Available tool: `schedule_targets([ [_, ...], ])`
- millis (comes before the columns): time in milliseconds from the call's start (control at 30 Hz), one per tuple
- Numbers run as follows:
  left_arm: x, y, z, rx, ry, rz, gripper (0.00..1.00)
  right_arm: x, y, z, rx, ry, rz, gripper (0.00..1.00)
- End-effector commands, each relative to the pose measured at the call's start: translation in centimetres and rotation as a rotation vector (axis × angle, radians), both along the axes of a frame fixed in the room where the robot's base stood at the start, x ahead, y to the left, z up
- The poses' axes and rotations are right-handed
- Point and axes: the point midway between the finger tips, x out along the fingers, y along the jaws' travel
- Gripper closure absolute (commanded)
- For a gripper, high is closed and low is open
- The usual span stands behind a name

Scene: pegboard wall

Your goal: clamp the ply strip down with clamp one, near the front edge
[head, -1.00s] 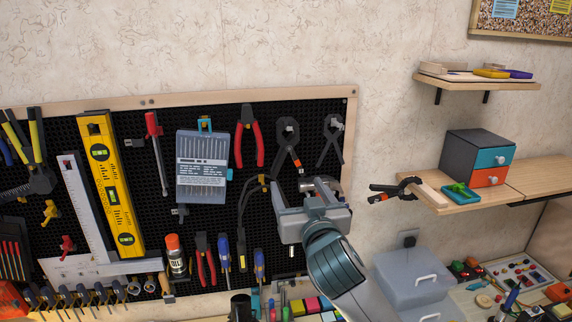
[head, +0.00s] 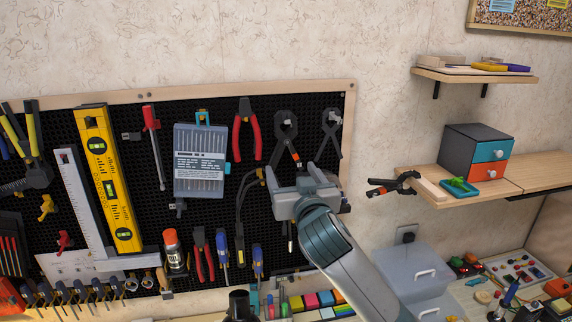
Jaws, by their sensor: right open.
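A black clamp with orange tips (head: 392,184) sits at the left end of the lower wall shelf. Its jaw is at the pale ply strip (head: 431,188) lying along that end; I cannot tell how tightly it grips. Two similar black clamps hang on the pegboard, one at its middle right (head: 286,135) and one near its right edge (head: 332,133). No label shows which is clamp one. My right gripper (head: 302,180) is open and empty in front of the pegboard's lower right, below the hanging clamps and left of the shelf clamp. My left gripper is not in view.
The lower shelf (head: 488,192) also holds a small drawer box (head: 475,150) and a teal tray (head: 460,189). An upper shelf (head: 475,76) is above it. Grey lidded bins (head: 412,272) stand below.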

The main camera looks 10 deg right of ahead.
Motion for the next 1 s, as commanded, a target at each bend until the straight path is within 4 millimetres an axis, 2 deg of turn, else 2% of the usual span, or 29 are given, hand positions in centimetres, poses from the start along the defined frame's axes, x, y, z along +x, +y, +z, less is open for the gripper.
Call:
schedule_targets([
  [100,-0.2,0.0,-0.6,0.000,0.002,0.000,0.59,1.2,-0.1,-0.1,0.000,0.000,-0.002,0.29],
  [500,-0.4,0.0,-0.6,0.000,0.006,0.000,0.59,4.6,0.0,0.1,0.002,0.000,-0.001,0.29],
  [1000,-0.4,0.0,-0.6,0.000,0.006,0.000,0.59,5.2,0.0,0.0,0.001,0.000,0.000,0.29],
])
